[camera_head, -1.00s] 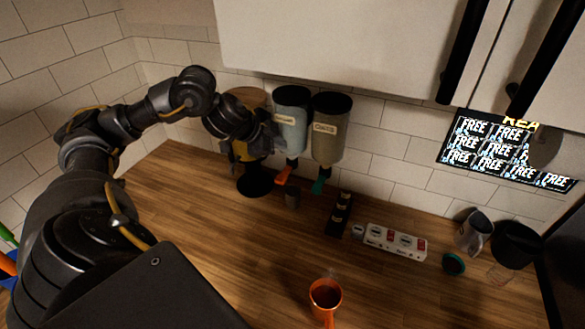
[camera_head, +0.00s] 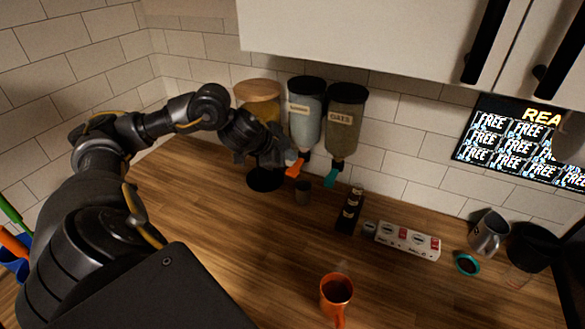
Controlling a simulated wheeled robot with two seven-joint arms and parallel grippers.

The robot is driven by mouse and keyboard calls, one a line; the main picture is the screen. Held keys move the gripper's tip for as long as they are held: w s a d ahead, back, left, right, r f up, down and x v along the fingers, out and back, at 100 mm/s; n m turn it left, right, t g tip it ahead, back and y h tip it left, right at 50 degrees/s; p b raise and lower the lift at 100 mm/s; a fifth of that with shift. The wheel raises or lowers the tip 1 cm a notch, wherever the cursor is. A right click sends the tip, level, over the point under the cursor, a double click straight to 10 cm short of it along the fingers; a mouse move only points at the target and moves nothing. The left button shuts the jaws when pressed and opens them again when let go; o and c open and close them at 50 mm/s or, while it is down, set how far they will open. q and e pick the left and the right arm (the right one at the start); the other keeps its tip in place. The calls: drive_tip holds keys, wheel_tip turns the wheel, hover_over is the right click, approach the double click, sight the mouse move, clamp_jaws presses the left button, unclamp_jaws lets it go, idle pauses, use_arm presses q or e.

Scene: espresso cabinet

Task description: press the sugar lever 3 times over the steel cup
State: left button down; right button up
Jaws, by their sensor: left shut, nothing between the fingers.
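A pale dispenser (camera_head: 306,130) with a black lid hangs on the wall; its label is too small to read surely. An orange lever (camera_head: 294,168) sticks out below it. My right gripper is not in view.
A darker dispenser (camera_head: 344,125) with a teal lever (camera_head: 331,178) hangs to the right. A black rack (camera_head: 350,210), a white switch strip (camera_head: 407,240), a steel pitcher (camera_head: 489,232) and an orange cup (camera_head: 337,292) stand on the wooden counter.

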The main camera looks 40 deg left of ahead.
sight(296, 167)
use_arm(q)
drive_tip(key=shift+f+b, duration=0.35)
drive_tip(key=shift+f, duration=0.6)
idle(1.0)
drive_tip(key=shift+f, duration=0.2)
drive_tip(key=shift+f+b, duration=0.25)
drive_tip(key=shift+b, duration=0.05)
idle(0.6)
